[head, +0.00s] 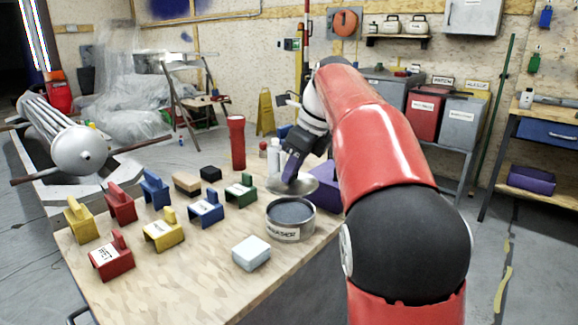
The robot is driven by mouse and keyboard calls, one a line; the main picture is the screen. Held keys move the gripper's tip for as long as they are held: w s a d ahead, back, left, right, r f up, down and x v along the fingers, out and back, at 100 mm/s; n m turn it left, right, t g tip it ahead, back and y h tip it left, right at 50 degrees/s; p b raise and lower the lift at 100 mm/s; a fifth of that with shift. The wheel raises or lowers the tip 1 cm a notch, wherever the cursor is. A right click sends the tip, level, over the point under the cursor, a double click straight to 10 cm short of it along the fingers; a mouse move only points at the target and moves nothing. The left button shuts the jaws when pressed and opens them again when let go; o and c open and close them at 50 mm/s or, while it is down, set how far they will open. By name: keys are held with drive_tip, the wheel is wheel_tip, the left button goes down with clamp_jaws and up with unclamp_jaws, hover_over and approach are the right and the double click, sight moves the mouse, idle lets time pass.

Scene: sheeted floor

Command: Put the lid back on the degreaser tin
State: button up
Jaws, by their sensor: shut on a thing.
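The degreaser tin (290,234) stands upright and open near the right edge of the wooden table, with a dark grey inside and a partly readable label on its front. My gripper (289,178) is behind the tin, pointing down. It is shut on the lid (305,185), a round grey metal disc, which it holds apart from the tin's mouth, just behind and above its far rim. The fingertips are small and dark, so the exact grip is hard to see. Whether the lid touches the table is unclear.
A purple box (326,190) stands right of the lid, partly hidden by my arm. White bottles (273,157) and a red torch (237,143) stand behind. A white box (251,253) lies in front of the tin.

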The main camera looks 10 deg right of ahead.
sight(292, 181)
drive_tip(key=shift+f+b, duration=2.3)
drive_tip(key=shift+f, duration=0.55)
drive_tip(key=shift+w+a+r+p, duration=0.1)
drive_tip(key=shift+p, duration=0.75)
drive_tip(key=shift+f+p, duration=0.25)
drive_tip(key=shift+p, duration=0.35)
idle(0.6)
drive_tip(key=o, duration=1.5)
wheel_tip(292, 181, up, 3)
drive_tip(key=p, duration=0.3)
drive_tip(key=shift+f, duration=0.15)
drive_tip(key=shift+r, duration=2.2)
